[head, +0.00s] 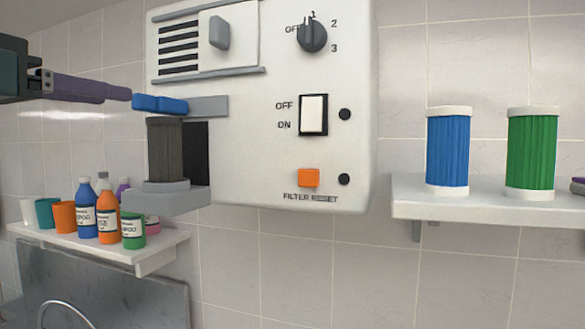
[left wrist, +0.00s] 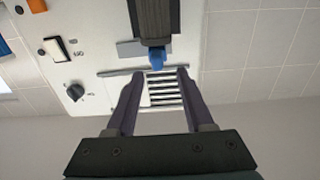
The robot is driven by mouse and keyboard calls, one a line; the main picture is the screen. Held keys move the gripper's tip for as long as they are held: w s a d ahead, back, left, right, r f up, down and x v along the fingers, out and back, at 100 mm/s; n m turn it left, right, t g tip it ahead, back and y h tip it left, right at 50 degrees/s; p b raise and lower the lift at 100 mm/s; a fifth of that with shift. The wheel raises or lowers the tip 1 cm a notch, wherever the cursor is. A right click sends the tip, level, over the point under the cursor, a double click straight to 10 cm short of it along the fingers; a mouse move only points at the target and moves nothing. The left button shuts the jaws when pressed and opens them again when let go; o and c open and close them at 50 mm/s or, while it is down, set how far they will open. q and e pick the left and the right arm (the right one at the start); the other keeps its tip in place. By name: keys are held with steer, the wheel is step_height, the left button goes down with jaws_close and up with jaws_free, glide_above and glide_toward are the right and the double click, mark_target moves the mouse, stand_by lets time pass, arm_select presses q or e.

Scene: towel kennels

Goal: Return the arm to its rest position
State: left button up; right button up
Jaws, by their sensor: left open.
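My left gripper (head: 122,93) comes in from the left in the head view, with purple fingers pointing right toward the white wall unit (head: 255,130). A blue latch-like piece (head: 160,103) is just past the fingertips, above a dark grey ribbed filter (head: 164,150) standing upright on the unit's grey ledge (head: 165,200). In the left wrist view the fingers (left wrist: 157,78) are spread apart. The blue piece (left wrist: 158,58) and dark filter (left wrist: 156,20) lie beyond them, and nothing is held. My right gripper is not in view.
A low shelf (head: 160,250) at left holds several bottles and cups. A right shelf (head: 470,205) holds a blue filter (head: 448,150) and a green filter (head: 531,150). The unit has a knob (head: 312,36), a white switch (head: 313,114) and an orange button (head: 308,178).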

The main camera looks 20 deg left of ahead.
arm_select(q)
step_height(320, 180, down, 14)
steer(key=s+d+g+y, duration=0.1)
steer(key=s+g, duration=0.2)
steer(key=g, duration=0.1)
steer(key=s+d+f+g, duration=0.35)
steer(key=s+f, duration=0.25)
steer(key=f, duration=0.3)
steer(key=s+d+f+g, duration=0.3)
steer(key=s+d+f, duration=0.25)
steer(key=f, duration=0.35)
steer(key=s+d+f+m+g+p, duration=0.15)
steer(key=s+d+g, duration=0.35)
steer(key=s, duration=0.6)
step_height(320, 180, up, 11)
steer(key=d+t+p, duration=0.1)
steer(key=p, duration=1.1)
steer(key=shift+w+f, duration=0.1)
